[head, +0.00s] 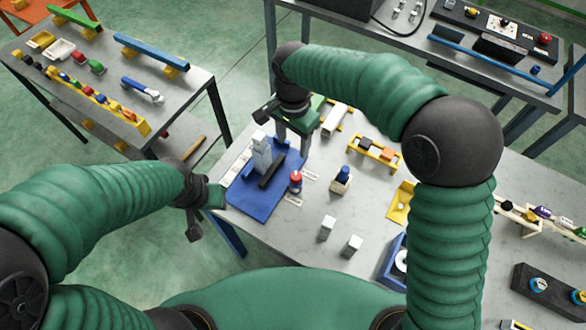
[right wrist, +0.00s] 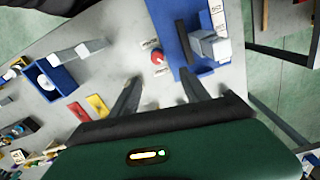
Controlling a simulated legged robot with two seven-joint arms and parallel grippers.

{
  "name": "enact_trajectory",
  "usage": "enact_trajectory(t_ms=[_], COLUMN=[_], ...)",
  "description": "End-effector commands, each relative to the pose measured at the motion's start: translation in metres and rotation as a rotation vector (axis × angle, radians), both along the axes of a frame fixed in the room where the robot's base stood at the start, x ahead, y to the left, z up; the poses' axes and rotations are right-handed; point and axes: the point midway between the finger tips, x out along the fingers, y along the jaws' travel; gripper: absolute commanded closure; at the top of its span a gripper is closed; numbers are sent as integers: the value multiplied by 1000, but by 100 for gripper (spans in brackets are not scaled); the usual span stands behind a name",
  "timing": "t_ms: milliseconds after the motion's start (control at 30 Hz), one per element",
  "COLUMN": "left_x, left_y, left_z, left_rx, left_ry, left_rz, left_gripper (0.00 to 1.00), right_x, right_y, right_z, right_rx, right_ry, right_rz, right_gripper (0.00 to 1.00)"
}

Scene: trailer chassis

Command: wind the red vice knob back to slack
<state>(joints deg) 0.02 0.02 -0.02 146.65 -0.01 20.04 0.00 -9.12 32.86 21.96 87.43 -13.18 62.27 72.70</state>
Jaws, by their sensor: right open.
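The red vice knob (head: 295,181) stands at the right edge of a blue base (head: 250,205), next to a grey vice block (head: 262,152) and a dark bar (head: 272,170). In the right wrist view the red knob (right wrist: 158,57) lies beyond my fingertips, roughly between their lines, with the blue base (right wrist: 180,62) to its right. My right gripper (head: 293,145) is open and empty above the far side of the blue base, apart from the knob. My left gripper (head: 203,212) hangs at the table's left edge, away from the knob; its jaw gap is unclear.
Small labels lie beside the knob. A blue-topped block (head: 341,179), two grey-white blocks (head: 327,228) and a yellow rack (head: 374,153) stand to the right on the grey table (head: 290,235). A blue bin (head: 393,262) stands at the near right.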

Motion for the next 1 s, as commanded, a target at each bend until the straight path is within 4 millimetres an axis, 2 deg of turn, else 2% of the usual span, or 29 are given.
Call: enact_trajectory(t_ms=[167, 500, 700, 833, 1000], left_x=[0, 0, 0, 0, 0], left_y=[0, 0, 0, 0, 0], left_z=[5, 22, 30, 31, 30], left_rx=[0, 0, 0, 0, 0], left_ry=[0, 0, 0, 0, 0], left_rz=[-1, -1, 0, 0, 0], left_gripper=[64, 64, 64, 64, 64], right_x=[0, 0, -1, 0, 1], right_y=[-3, 0, -1, -1, -3], right_z=[-23, -112, -152, -164, -168], right_rx=[-1, -2, -2, -1, 0], right_ry=[4, 5, 1, 0, -3], right_rz=[-8, -6, -5, -5, -6], right_gripper=[46, 46, 46, 46, 46])
